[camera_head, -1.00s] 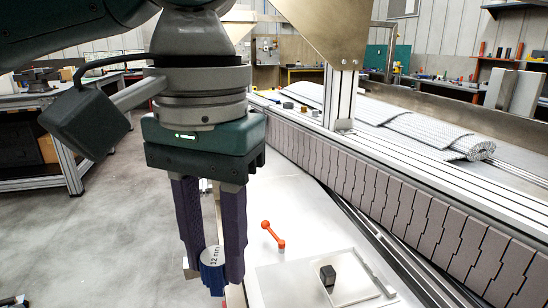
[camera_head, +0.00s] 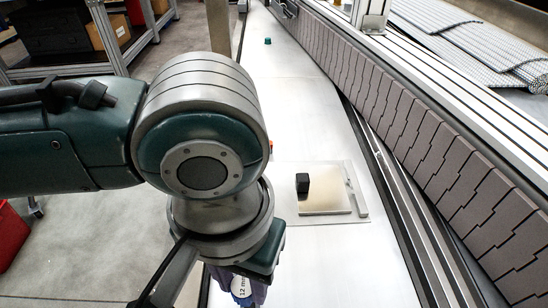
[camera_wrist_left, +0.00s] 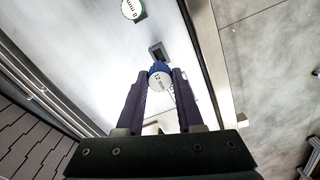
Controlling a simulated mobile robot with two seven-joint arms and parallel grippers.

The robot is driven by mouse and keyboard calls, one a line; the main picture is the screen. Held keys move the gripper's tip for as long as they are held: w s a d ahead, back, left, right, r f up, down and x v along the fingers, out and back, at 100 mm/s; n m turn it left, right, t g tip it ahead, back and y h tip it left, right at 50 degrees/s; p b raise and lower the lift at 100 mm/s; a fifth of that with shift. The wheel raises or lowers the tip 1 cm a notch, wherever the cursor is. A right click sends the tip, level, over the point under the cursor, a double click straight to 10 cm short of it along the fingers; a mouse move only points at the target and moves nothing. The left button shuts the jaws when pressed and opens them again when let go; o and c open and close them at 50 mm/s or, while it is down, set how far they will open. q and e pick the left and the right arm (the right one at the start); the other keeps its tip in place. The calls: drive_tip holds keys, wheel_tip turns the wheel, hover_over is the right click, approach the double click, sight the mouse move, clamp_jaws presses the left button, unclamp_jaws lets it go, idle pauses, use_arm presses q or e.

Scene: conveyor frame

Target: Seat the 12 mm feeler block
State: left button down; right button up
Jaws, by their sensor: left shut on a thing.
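The 12 mm feeler block is blue with a white round top marked "12 mm"; it shows in the left wrist view (camera_wrist_left: 159,82) and partly at the bottom of the head view (camera_head: 241,286). My left gripper (camera_wrist_left: 161,87) is shut on it, its two purple fingers on either side. In the head view the wrist and arm hide most of the gripper. In the left wrist view a small dark rectangular piece (camera_wrist_left: 157,50) lies just beyond the block; I cannot tell whether it is a slot or a solid. My right gripper is not in view.
A square metal plate (camera_head: 335,203) bears a black block (camera_head: 302,185). A small green piece (camera_head: 267,41) stands farther along the pale bench. A green piece with a white top (camera_wrist_left: 132,10) shows in the left wrist view. The conveyor (camera_head: 400,110) runs along the right.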

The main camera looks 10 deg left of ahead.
use_arm(q)
drive_tip(key=shift+r+p, duration=0.2)
drive_tip(key=shift+p, duration=0.15)
drive_tip(key=shift+f, duration=0.3)
drive_tip(key=shift+f+b, duration=1.25)
drive_tip(key=shift+f, duration=0.9)
drive_tip(key=shift+r, duration=0.1)
drive_tip(key=shift+p, duration=0.35)
